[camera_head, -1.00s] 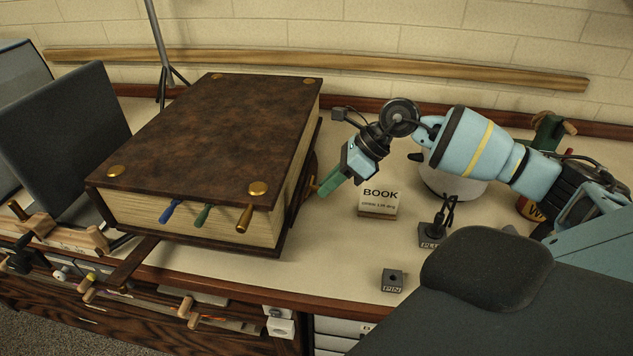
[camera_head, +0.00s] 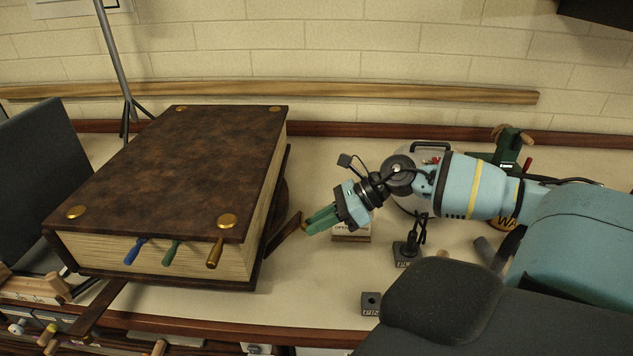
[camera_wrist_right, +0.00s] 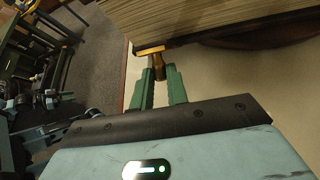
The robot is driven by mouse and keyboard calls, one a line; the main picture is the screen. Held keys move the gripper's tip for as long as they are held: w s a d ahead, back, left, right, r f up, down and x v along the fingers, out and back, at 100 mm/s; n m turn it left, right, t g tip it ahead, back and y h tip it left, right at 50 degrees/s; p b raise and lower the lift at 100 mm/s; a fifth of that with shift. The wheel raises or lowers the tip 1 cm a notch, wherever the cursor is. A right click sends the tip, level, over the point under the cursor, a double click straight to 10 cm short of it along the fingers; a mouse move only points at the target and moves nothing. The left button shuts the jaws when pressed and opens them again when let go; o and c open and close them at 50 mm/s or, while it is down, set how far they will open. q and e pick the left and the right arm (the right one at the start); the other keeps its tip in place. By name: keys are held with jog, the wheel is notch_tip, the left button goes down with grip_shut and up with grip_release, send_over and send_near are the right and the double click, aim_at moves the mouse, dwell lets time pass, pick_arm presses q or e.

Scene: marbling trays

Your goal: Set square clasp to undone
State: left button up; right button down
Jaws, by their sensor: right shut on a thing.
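A large brown book (camera_head: 180,165) with brass corner studs lies shut on the table. A dark clasp strap (camera_head: 283,237) sticks out from its right side, angled away from the page block. My right gripper (camera_head: 309,225) is shut on the small brass end of this strap, to the right of the book. In the right wrist view the brass T-shaped end (camera_wrist_right: 157,64) sits between the green fingertips (camera_wrist_right: 160,78). Another dark strap (camera_head: 98,308) extends from the book's front edge. I cannot tell a square shape on either clasp. My left gripper is not in view.
Blue (camera_head: 134,251), green (camera_head: 172,252) and brass (camera_head: 215,252) markers stick out of the front pages. A label block (camera_head: 350,234), a small dark block (camera_head: 371,303) and a dark stand (camera_head: 406,252) are to the right. A wooden rail runs along the wall.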

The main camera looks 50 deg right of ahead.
dwell(0.5)
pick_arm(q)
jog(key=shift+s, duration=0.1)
pick_arm(e)
jog(key=c, duration=1.4)
grip_release()
jog(key=shift+o, duration=0.2)
jog(key=shift+s+d, duration=0.1)
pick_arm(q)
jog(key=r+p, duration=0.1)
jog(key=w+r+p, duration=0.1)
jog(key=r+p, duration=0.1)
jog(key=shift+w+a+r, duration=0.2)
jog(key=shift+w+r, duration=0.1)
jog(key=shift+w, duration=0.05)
pick_arm(e)
jog(key=v, duration=0.7)
jog(key=shift+d+r, duration=0.15)
jog(key=shift+d, duration=0.1)
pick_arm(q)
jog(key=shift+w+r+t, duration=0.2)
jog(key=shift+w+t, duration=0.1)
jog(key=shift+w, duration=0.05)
pick_arm(e)
jog(key=shift+s, duration=0.1)
